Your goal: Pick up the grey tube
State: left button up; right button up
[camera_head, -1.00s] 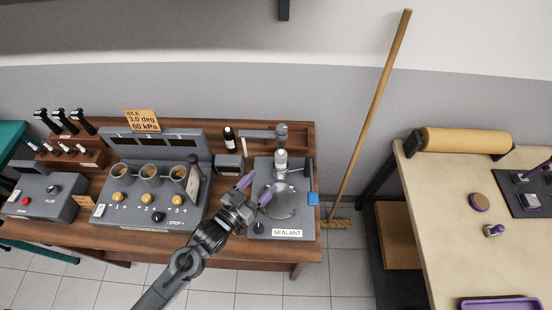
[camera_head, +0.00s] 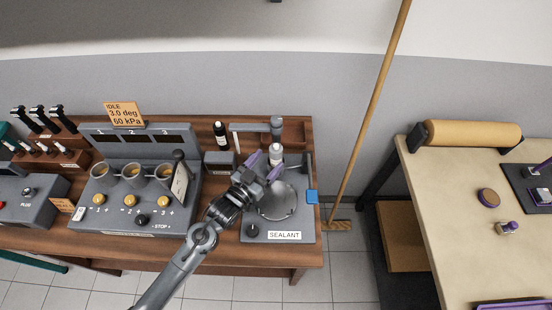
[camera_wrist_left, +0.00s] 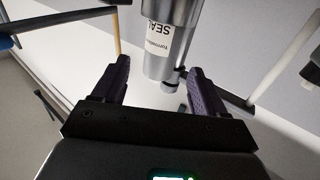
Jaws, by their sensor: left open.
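The grey tube (camera_head: 276,155) with a white label stands upright in the sealant station (camera_head: 252,220), below a grey holder head. In the left wrist view the tube (camera_wrist_left: 172,38) shows large, with part of the label "SEAL" readable and a narrower grey nozzle end. My left gripper (camera_head: 265,164) is open, its purple fingers right by the tube. In the wrist view the tube lies between and beyond the fingertips (camera_wrist_left: 160,72); contact cannot be made out. My right gripper is not in view.
A grey control console (camera_head: 130,215) with several cups and yellow knobs stands left of the station. A dark bottle (camera_head: 220,136) stands behind. A broom (camera_head: 372,110) leans against the wall.

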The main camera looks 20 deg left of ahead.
aim_at(272, 155)
pick_arm(q)
jog(key=shift+r+x, duration=0.2)
jog(key=shift+x, duration=1.1)
jog(key=shift+r+x, duration=0.15)
jog(key=shift+x, duration=1.1)
jog(key=c, duration=1.2)
